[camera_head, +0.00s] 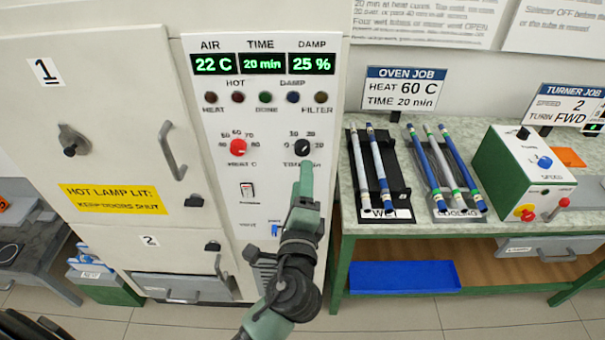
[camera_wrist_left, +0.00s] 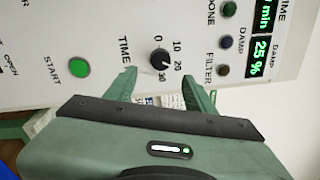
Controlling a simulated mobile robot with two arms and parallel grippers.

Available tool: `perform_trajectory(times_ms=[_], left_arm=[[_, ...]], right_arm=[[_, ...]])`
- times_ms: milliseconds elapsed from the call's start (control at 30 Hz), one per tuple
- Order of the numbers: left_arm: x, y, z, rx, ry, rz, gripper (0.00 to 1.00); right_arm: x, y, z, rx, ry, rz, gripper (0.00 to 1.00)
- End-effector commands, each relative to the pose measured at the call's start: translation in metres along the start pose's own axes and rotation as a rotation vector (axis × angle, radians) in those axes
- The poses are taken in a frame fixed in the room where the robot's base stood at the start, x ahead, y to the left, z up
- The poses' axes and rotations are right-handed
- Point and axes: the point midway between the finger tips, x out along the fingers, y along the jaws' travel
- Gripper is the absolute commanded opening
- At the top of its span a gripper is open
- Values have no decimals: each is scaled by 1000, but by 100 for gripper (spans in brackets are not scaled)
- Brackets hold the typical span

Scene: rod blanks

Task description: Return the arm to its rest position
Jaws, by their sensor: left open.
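My left gripper (camera_head: 305,182) is in front of the oven's control panel (camera_head: 215,170), just below the black TIME knob (camera_head: 302,147). In the left wrist view its two green fingers (camera_wrist_left: 160,80) are spread apart with nothing between them. The TIME knob (camera_wrist_left: 159,58) shows just past the fingertips; I cannot tell whether they touch it. My left arm (camera_head: 290,280) reaches up from the bottom middle and hides the lower right of the panel. My right gripper does not show.
The red HEAT knob (camera_head: 238,147) is left of the TIME knob. A green START button (camera_wrist_left: 79,67) shows in the wrist view. At right, a bench (camera_head: 345,225) bears the wet rack (camera_head: 402,190), cooling rack (camera_head: 433,203) and turner (camera_head: 500,165). A blue tray (camera_head: 405,276) lies below.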

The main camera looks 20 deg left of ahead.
Motion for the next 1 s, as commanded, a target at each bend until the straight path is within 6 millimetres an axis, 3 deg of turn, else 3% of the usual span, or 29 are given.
perform_trajectory(times_ms=[533,633,767,867,1000], left_arm=[[-4,0,0,0,1,1,54],[-3,14,-6,-4,15,24,54],[-1,71,-28,-34,75,126,54],[-6,141,-50,-84,135,257,54],[-28,246,-71,-185,187,468,54]], right_arm=[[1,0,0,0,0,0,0],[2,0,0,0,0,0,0],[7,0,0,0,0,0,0],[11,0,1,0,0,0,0],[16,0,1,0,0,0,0]])
